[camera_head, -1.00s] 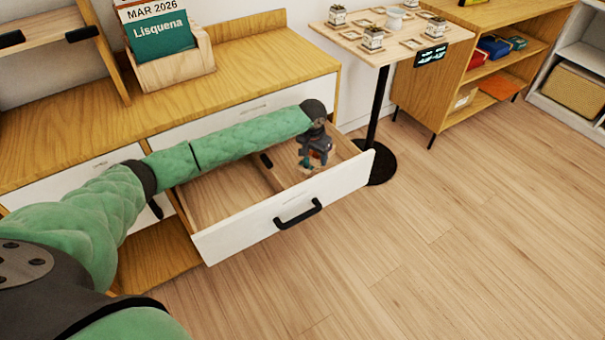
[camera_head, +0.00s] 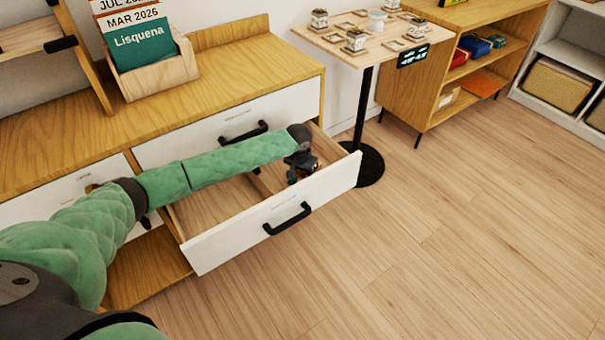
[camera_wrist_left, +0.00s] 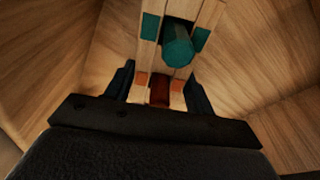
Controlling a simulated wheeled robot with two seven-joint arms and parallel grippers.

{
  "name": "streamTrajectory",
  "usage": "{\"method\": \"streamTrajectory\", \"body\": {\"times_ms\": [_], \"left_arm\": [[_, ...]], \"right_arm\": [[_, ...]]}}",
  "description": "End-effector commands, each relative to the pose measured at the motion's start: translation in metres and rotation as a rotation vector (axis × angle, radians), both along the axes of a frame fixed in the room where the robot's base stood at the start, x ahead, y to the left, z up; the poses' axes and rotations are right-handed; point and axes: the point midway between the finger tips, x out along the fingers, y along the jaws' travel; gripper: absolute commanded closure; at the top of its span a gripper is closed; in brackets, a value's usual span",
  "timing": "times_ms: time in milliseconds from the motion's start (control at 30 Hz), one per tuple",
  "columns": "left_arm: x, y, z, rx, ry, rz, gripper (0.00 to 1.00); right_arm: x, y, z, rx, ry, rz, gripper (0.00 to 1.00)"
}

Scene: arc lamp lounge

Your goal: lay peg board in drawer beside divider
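The drawer (camera_head: 235,234) is pulled out, with a wooden divider (camera_head: 262,185) running front to back inside it. My left gripper (camera_head: 299,172) reaches down into the compartment right of the divider. In the left wrist view, the peg board (camera_wrist_left: 150,53) is a pale wooden strip with teal and orange squares, a teal peg (camera_wrist_left: 178,48) and a dark red peg (camera_wrist_left: 160,92). My left gripper's fingers (camera_wrist_left: 157,92) lie close against both sides of the board and appear shut on it. Whether the board touches the drawer floor is hidden. My right gripper is not in view.
The drawer front (camera_head: 330,188) and side walls stand close around the gripper. A closed drawer with a black handle (camera_head: 243,133) is just above. A small round-based table (camera_head: 368,165) stands right of the drawer. The left compartment (camera_head: 210,205) looks empty.

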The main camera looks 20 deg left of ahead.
Motion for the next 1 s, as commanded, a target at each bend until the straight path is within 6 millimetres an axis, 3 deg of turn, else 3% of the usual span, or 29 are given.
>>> {"method": "streamTrajectory", "body": {"times_ms": [33,100,467,667,1000], "left_arm": [[0.000,0.000,0.000,0.000,0.000,0.000,0.36],[0.000,0.000,0.000,0.000,0.000,0.000,0.26],[0.000,0.000,0.005,0.000,0.000,0.000,0.26],[-0.004,0.002,0.032,0.000,-0.001,0.001,0.26],[-0.013,0.004,0.095,0.000,-0.001,0.000,0.26]], "right_arm": [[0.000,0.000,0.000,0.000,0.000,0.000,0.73],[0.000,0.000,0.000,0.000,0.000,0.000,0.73],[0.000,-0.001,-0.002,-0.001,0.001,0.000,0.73],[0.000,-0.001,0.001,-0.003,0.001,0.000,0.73],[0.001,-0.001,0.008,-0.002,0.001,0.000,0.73]]}}
